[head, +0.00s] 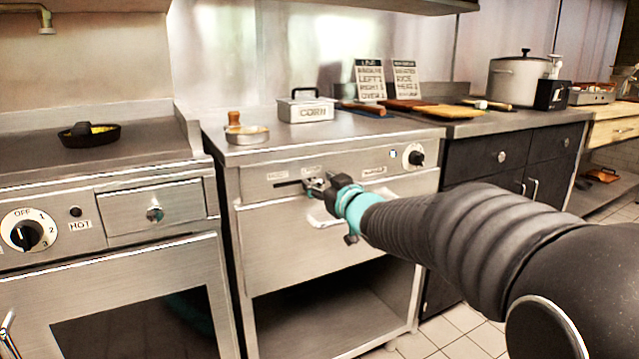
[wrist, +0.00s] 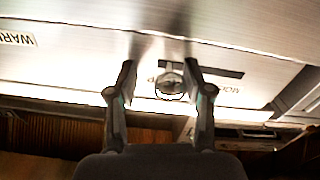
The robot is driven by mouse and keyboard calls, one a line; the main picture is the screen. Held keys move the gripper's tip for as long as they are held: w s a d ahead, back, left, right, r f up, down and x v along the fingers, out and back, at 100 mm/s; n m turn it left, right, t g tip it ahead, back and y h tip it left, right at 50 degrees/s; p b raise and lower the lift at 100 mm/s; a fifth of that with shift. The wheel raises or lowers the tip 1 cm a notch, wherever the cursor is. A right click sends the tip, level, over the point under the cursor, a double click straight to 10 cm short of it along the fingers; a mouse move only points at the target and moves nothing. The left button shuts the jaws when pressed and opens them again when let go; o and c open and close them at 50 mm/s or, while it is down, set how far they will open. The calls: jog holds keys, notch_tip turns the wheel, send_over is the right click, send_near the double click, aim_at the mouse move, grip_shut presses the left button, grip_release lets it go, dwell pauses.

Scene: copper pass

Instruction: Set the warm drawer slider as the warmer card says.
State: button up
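The warm drawer slider's round metal knob (wrist: 170,84) shows in the wrist view between my gripper's two fingers. Its dark slot (wrist: 207,70) runs off to the right there. In the head view the slot (head: 287,184) shows left of my gripper (head: 317,187), which hides the knob. My gripper (wrist: 160,72) is open, one finger on each side of the knob, with gaps visible. Labels along the slider include one partly reading "WARM" (wrist: 17,38), upside down. Two printed cards, left (head: 369,80) and right (head: 406,79), stand on the counter; their small text is mostly unclear.
The drawer front (head: 280,240) has a pale handle (head: 322,217) below my gripper. A dial (head: 415,156) sits right on the same panel. A CORN container (head: 306,108) and a shallow round pan (head: 246,135) stand on top. A stove with a dial (head: 27,235) is at left.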

jog(key=shift+s+a, duration=0.2)
jog(key=v, duration=1.1)
jog(key=shift+s+d, duration=0.3)
jog(key=shift+f, duration=0.1)
